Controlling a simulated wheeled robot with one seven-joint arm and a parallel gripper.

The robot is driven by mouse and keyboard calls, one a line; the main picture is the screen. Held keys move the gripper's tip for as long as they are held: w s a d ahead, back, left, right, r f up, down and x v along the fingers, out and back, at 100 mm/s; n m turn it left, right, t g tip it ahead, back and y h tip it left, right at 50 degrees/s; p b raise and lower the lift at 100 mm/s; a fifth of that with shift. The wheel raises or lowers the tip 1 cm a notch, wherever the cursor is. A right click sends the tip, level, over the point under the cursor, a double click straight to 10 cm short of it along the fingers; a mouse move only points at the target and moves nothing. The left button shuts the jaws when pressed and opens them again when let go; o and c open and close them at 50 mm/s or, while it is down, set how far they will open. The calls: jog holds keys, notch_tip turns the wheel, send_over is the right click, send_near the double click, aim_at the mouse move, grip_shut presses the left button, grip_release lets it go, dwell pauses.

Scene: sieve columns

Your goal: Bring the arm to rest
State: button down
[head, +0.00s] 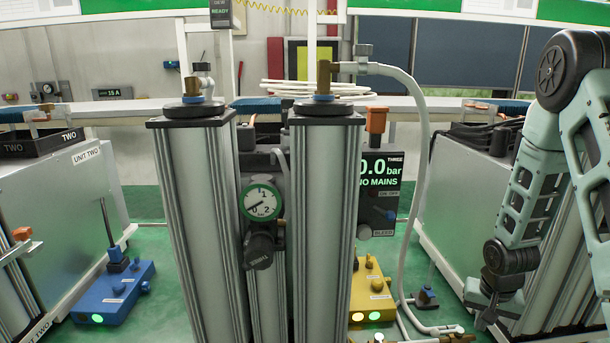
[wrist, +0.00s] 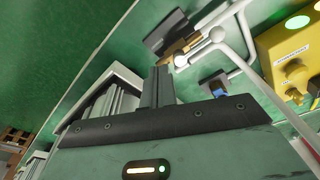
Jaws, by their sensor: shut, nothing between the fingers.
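My arm (head: 540,180) hangs down at the right side of the head view, its elbow high and its forearm pointing toward the floor. My gripper (head: 486,318) is at the low end of it, beside a white cabinet and clear of the two columns. In the wrist view its fingers (wrist: 157,86) are together with nothing held, above the green floor. From the pictures I cannot tell whether the fingertips touch anything.
Two tall metal columns (head: 322,220) stand in the middle with a gauge (head: 262,201) between them. A white hose (head: 416,130) loops down toward the floor near my gripper. A yellow box (head: 374,290) and a blue box (head: 115,293) sit on the green floor. A white cabinet (head: 455,205) is close to my arm.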

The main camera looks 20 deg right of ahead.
jog(key=w+a+r+n, duration=0.1)
jog(key=a+r+n, duration=0.1)
jog(key=a+r, duration=0.35)
jog(key=w+a+r+n+y, duration=0.1)
jog(key=a+r+n, duration=0.1)
jog(key=a, duration=0.7)
jog(key=w+a+r+n, duration=0.1)
jog(key=a+r+n, duration=0.2)
jog(key=a, duration=0.4)
jog(key=s+a+r+n, duration=0.4)
jog(key=s+a, duration=0.5)
jog(key=s+a+r+n+g, duration=0.1)
jog(key=s+a+r+n, duration=0.4)
jog(key=s+a, duration=0.3)
jog(key=shift+s+a+r+y, duration=0.2)
jog(key=shift+s+a+y, duration=0.2)
jog(key=shift+s, duration=0.1)
